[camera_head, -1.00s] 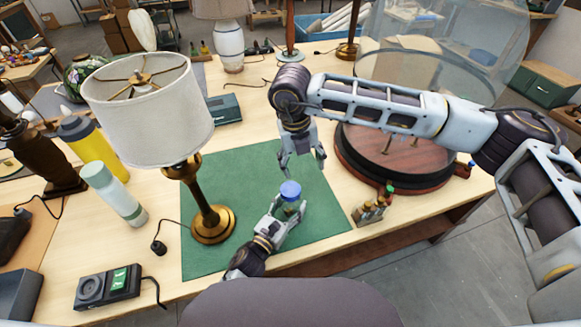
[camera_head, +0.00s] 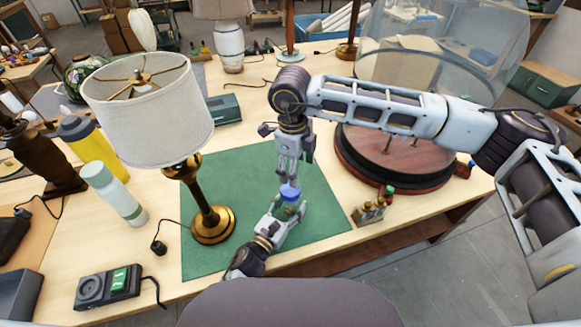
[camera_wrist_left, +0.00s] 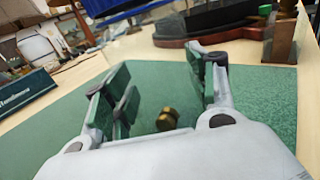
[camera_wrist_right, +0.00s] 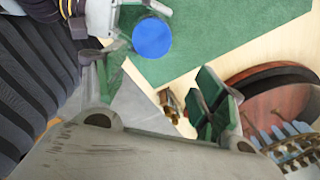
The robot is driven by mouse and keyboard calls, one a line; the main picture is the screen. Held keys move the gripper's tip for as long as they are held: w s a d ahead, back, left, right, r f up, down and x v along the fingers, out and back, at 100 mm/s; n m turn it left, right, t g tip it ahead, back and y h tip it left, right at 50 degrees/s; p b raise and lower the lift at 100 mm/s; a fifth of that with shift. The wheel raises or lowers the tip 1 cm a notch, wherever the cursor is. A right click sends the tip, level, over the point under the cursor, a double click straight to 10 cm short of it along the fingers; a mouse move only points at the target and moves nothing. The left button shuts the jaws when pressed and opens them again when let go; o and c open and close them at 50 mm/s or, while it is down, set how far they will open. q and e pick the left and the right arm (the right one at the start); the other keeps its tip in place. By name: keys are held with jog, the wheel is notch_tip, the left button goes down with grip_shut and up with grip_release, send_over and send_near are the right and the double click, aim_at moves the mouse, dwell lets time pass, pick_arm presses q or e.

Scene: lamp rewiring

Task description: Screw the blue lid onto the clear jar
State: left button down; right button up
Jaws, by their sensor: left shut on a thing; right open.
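The blue lid (camera_head: 290,191) sits on top of the small clear jar (camera_head: 289,209) over the green mat; how far it is threaded cannot be told. My left gripper (camera_head: 291,211) is shut around the jar, which is partly hidden by the fingers. In the left wrist view the clear jar hardly shows, and a small brass piece (camera_wrist_left: 167,119) is seen between the fingers. My right gripper (camera_head: 293,178) is open, pointing down just above the lid. In the right wrist view the lid (camera_wrist_right: 152,37) lies beyond the open, empty fingers (camera_wrist_right: 157,88).
A brass lamp with a white shade (camera_head: 150,110) stands left on the green mat (camera_head: 230,165). A round wooden base (camera_head: 395,165) under a glass dome and a small bottle rack (camera_head: 369,212) stand right. The mat around the jar is mostly clear.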

aim_at(290, 189)
jog(key=n, duration=0.5)
jog(key=shift+s+a, duration=0.2)
jog(key=shift+a, duration=0.15)
jog(key=n, duration=0.4)
jog(key=shift+a+n+y, duration=0.25)
jog(key=shift+n+y, duration=0.05)
jog(key=shift+y, duration=0.1)
jog(key=n, duration=0.4)
jog(key=shift+a+n, duration=0.2)
jog(key=shift+n, duration=2.3)
jog(key=shift+f, duration=0.1)
jog(key=shift+f, duration=3.95)
